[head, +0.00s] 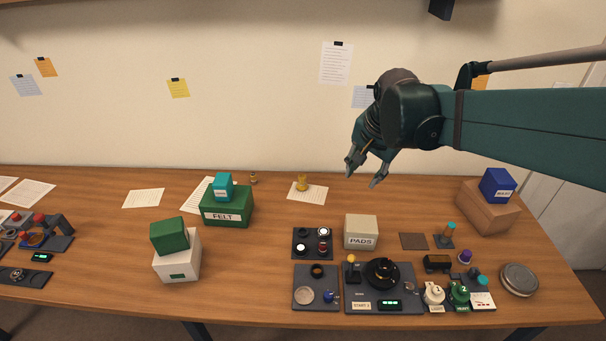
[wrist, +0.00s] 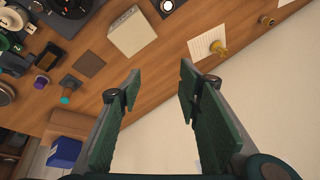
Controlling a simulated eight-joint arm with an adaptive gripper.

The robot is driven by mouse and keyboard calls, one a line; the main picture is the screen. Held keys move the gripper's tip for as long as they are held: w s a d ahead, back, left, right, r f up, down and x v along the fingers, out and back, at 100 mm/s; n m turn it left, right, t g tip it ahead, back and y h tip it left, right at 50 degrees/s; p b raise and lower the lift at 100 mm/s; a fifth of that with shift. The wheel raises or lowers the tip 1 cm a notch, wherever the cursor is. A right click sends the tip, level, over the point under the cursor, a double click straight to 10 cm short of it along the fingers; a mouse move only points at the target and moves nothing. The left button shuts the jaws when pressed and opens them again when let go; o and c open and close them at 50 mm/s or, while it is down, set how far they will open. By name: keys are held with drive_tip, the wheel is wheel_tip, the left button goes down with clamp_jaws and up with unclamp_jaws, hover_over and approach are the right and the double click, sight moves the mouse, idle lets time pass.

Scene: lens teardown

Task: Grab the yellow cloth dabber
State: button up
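A yellow-topped upright piece (head: 351,260) stands at the left of the dark station with the black ring. No thing is between the fingers.
A PADS box (head: 361,232) stands in front of my gripper. A teal-topped piece (head: 450,229), a purple piece (head: 465,257) and a brown box with a blue box (head: 497,185) are at right. The FELT box (head: 227,208) is at left. A smaller brass piece (head: 253,178) stands behind.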

drive_tip(key=w+a+f+m+g+p, duration=0.1)
drive_tip(key=w+a+m+p, duration=0.2)
drive_tip(key=w, duration=0.5)
drive_tip(key=m+g+p, duration=0.3)
drive_tip(key=m+p, duration=0.2)
drive_tip(key=m, duration=0.2)
hover_over(302, 176)
drive_tip(key=f, duration=1)
drive_tip(key=s+f, duration=0.1)
drive_tip(key=f, duration=0.4)
drive_tip(key=shift+d, duration=0.35)
drive_tip(key=shift+w+a+f, duration=0.25)
drive_tip(key=shift+a+f, duration=0.1)
drive_tip(key=shift+f, duration=0.25)
drive_tip(key=shift+f, duration=1.25)
drive_tip(key=shift+w+f+b, duration=0.2)
drive_tip(key=shift+f+b, duration=0.15)
drive_tip(key=shift+f, duration=2.25)
